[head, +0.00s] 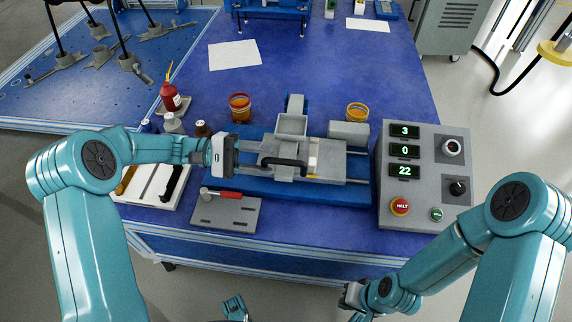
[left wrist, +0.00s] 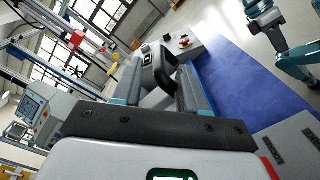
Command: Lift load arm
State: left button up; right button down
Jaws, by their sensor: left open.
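The load arm's black bar handle (head: 285,163) is on the grey test machine (head: 330,160), which stands on a blue base in the middle of the table. My left gripper (head: 258,159) is open, at the left of the handle and pointing right towards it. In the left wrist view the black handle (left wrist: 158,62) shows beyond and between the two open fingers (left wrist: 162,90), with no clear contact. My right gripper (head: 350,296) is low, in front of the table and away from the machine; its jaws are too small to read.
A control box (head: 424,180) with green displays and a red HALT button stands right of the machine. Orange cups (head: 239,107), a red bottle (head: 171,97) and a white tray (head: 146,186) are nearby.

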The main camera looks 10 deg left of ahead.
aim_at(286, 160)
pick_arm(q)
jog(key=d+b, duration=0.1)
jog(key=d, duration=0.5)
grip_shut()
